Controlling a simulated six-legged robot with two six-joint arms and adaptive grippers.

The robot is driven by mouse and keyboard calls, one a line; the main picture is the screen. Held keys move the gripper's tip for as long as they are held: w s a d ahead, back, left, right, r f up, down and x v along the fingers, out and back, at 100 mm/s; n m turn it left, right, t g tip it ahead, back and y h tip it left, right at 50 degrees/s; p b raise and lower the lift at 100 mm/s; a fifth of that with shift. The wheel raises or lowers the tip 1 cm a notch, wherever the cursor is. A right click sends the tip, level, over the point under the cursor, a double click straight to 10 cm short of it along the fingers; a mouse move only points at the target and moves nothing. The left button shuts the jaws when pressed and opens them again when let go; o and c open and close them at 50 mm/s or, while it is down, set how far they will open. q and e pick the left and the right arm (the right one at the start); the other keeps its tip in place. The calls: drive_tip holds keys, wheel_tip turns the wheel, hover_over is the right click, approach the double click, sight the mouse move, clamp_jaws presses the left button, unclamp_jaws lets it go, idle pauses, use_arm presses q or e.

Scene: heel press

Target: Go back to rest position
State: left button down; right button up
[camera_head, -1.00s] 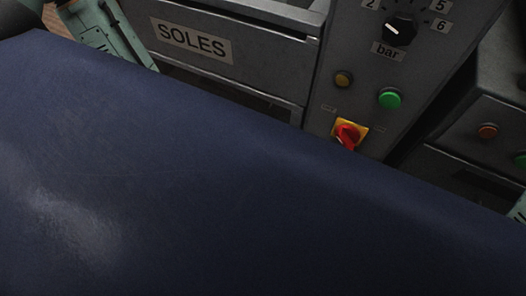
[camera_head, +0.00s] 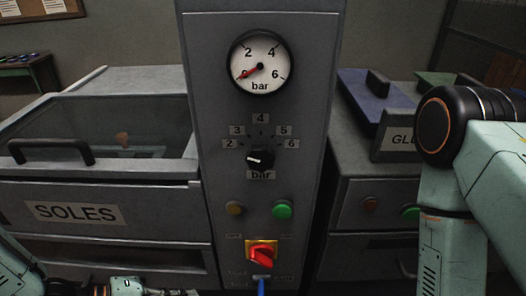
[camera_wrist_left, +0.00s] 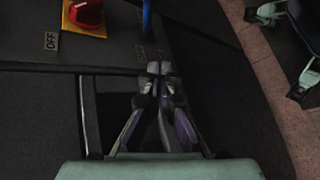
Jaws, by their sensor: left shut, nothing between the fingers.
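My right arm (camera_head: 445,210) rises at the right of the head view, bent at a dark joint. Its gripper is not seen.
A grey control column (camera_head: 225,150) stands ahead, with a gauge (camera_head: 260,62) reading about 0, a black knob (camera_head: 261,158), a green button (camera_head: 282,209) and a red switch (camera_head: 262,255). The SOLES drawer unit (camera_head: 120,240) is left, a GLU-labelled box (camera_head: 395,143) right.

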use_arm(q)
drive_tip(key=s+a+f+m+g+y+b, duration=0.2)
drive_tip(key=s+a+f+m+y+b, duration=0.1)
drive_tip(key=s+f, duration=0.4)
drive_tip(key=s+a+f+m+g+y+b, duration=0.2)
drive_tip(key=s+a+f+m+y+b, duration=0.2)
drive_tip(key=s+f+y, duration=0.4)
wheel_tip(320, 180, down, 5)
drive_tip(key=m+b, duration=0.1)
drive_tip(key=m, duration=0.1)
drive_tip(key=shift+r+m+g, duration=0.2)
drive_tip(key=shift+m+g, duration=0.2)
drive_tip(key=shift+a, duration=0.1)
idle(0.5)
